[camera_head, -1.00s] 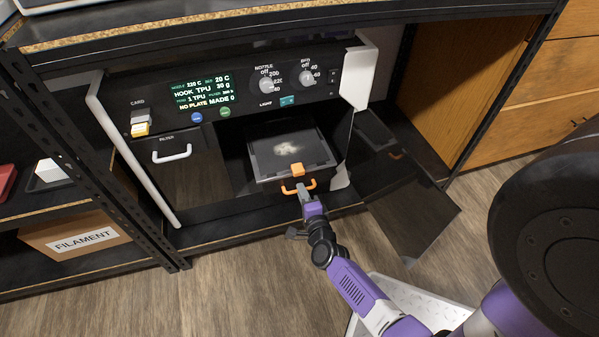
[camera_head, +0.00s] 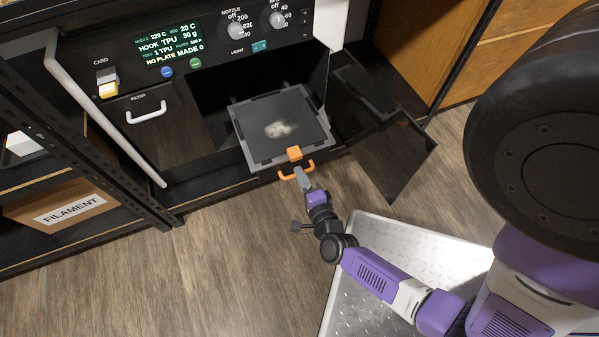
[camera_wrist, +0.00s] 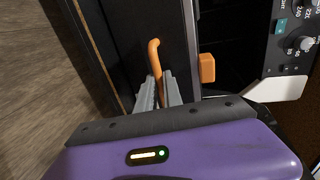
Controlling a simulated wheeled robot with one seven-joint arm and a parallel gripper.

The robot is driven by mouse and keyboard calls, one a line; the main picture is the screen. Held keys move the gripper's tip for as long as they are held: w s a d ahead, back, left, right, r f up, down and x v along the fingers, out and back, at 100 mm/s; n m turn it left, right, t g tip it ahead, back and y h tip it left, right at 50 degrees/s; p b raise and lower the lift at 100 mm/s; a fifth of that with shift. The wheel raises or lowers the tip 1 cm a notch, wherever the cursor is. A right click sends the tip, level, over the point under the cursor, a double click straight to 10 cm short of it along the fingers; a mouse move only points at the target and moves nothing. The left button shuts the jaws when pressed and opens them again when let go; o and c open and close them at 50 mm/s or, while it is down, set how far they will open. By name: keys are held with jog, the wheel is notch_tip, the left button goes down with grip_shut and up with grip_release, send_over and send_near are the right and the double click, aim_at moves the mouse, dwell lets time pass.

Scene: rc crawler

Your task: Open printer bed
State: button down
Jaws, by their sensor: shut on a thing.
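The printer bed (camera_head: 252,122) is a grey-framed dark tray with a pale smudge on it, slid partly out of the printer's open bay. An orange handle (camera_head: 309,169) is on its front, with an orange block (camera_head: 294,153) just above. My gripper (camera_head: 301,176) is shut on the orange handle. In the wrist view the two fingers (camera_wrist: 158,92) close around the orange handle (camera_wrist: 154,55), and the orange block (camera_wrist: 207,68) is to its right. The fingers hide part of the handle.
The printer's glass door (camera_head: 385,150) hangs open to the right of the bed. The control panel (camera_head: 205,42) is above, and the filter drawer (camera_head: 150,125) with a white handle is on the left. A filament box (camera_head: 62,207) sits on a lower left shelf. Wooden floor (camera_head: 230,265) in front is clear.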

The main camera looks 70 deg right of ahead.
jog(key=c, duration=1.5)
grip_release()
jog(key=shift+a, duration=0.1)
jog(key=p+v, duration=0.1)
jog(key=v, duration=0.6)
jog(key=shift+s+a, duration=0.2)
jog(key=shift+s, duration=0.05)
jog(key=shift+r, duration=0.1)
